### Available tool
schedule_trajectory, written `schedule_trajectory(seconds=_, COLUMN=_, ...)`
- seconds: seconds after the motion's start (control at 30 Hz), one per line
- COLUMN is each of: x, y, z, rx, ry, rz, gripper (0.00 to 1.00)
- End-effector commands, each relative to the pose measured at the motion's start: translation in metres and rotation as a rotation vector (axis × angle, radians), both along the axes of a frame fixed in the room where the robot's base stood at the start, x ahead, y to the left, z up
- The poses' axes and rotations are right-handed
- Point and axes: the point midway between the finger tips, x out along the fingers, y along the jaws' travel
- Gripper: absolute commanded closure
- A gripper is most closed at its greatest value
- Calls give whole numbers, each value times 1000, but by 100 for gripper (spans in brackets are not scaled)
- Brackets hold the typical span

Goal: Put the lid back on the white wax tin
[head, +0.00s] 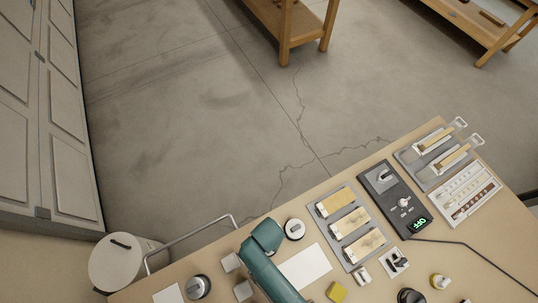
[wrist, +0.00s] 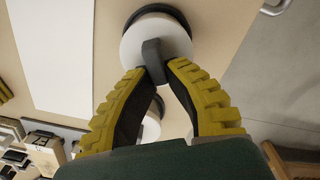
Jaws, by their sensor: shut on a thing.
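In the wrist view my gripper (wrist: 153,72) is shut on the dark grey knob (wrist: 153,56) of a white round lid (wrist: 131,45). A dark round rim (wrist: 158,10) shows just past the lid's far side. I cannot tell whether the lid touches what lies under it. In the head view my green arm (head: 268,262) hides my gripper and the held lid. A white round piece with a dark knob (head: 294,229) stands beside the arm, near the bench's far edge. Another white round piece (wrist: 151,128) shows between my fingers in the wrist view, partly hidden.
A tray of plates (head: 348,226) and a meter box (head: 396,199) stand right.

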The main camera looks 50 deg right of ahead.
Motion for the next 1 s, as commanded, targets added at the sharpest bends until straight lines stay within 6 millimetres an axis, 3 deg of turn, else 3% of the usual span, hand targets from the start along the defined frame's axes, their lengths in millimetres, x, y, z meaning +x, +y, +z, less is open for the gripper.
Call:
schedule_trajectory(seconds=0.27, x=0, y=0, z=0, rx=0, ry=0, rz=0, gripper=100)
schedule_trajectory(seconds=0.3, x=0, y=0, z=0, rx=0, ry=0, rz=0, gripper=78)
schedule_trajectory(seconds=0.4, x=0, y=0, z=0, rx=0, ry=0, rz=0, gripper=59)
schedule_trajectory(seconds=0.6, x=0, y=0, z=0, rx=0, ry=0, rz=0, gripper=58)
schedule_trajectory(seconds=0.77, x=0, y=0, z=0, rx=0, ry=0, rz=0, gripper=28)
schedule_trajectory(seconds=1.0, x=0, y=0, z=0, rx=0, ry=0, rz=0, gripper=28)
